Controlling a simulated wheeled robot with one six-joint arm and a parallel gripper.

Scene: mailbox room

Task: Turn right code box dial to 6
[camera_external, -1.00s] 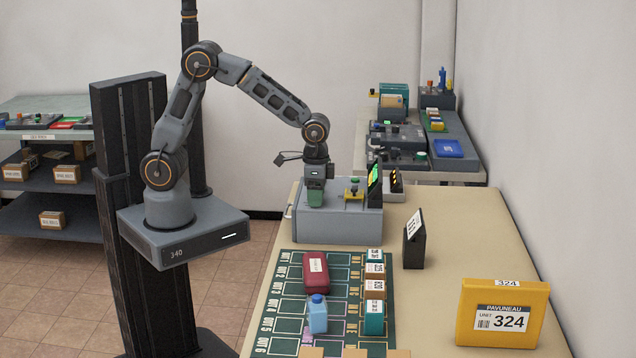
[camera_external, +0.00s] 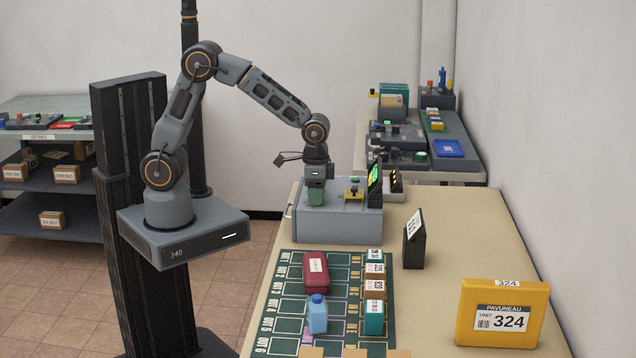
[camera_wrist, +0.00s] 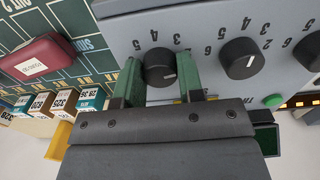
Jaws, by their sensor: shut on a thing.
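The grey code box (camera_external: 345,228) stands at the far end of the tan table. In the wrist view its grey face (camera_wrist: 205,25) carries a row of black dials with numbers printed around them. My gripper (camera_external: 316,199) is down over the box top. In the wrist view its green fingers (camera_wrist: 160,76) are shut on the end dial (camera_wrist: 158,62), the leftmost in that picture. The dial's white pointer mark slants toward the lower right there. The fingers hide some of its numbers, so I cannot tell which one it points at.
Another dial (camera_wrist: 241,58) sits close to the right of the held one. A green button (camera_wrist: 273,101) is beyond it. A parcel mat (camera_external: 285,330) lies nearer the camera.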

